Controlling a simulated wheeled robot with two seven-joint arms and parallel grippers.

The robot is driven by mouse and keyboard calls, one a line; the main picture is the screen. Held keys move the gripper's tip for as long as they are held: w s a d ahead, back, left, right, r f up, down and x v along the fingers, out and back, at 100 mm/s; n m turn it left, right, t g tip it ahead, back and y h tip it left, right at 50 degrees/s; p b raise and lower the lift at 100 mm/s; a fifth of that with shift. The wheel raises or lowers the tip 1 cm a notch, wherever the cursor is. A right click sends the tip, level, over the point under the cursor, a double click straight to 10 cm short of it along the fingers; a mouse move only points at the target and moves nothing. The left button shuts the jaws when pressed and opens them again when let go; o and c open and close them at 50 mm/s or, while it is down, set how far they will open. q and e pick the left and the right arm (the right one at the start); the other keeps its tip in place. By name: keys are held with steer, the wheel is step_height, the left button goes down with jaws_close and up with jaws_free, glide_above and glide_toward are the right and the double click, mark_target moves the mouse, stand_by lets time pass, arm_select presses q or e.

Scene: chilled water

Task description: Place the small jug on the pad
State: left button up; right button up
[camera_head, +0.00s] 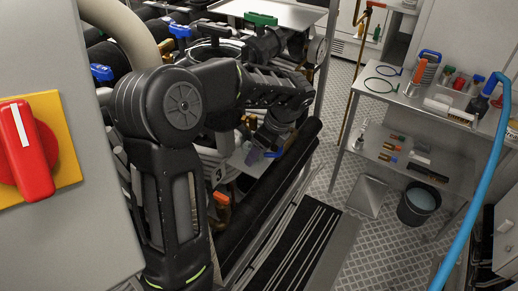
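My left arm comes up from the lower left and bends over to the right into the pipework. Its gripper (268,143) points down among the pipes, and its fingers are dark and too small to tell open from shut. A small purple-tinted thing (253,156), perhaps the small jug, shows right at the fingertips. I cannot tell whether it is gripped. A pale flat surface (240,166) lies just below and left of it; I cannot tell if this is the pad. My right gripper is not in view.
Thick black pipes (270,190) and blue-, green- and orange-handled valves crowd the arm. A grey cabinet with a red rotary switch (26,150) fills the left. A metal bench (420,100) with tools, a bucket (418,205) and a blue hose (482,170) are at right. Tread-plate floor lies between.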

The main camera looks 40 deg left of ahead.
arm_select(q)
steer(key=shift+f, duration=0.1)
steer(key=o, duration=1.4)
steer(key=shift+o, duration=0.2)
steer(key=shift+r, duration=0.25)
steer(key=p+v, duration=0.2)
steer(key=v, duration=0.9)
steer(key=shift+d+r, duration=0.25)
steer(key=shift+r, duration=0.1)
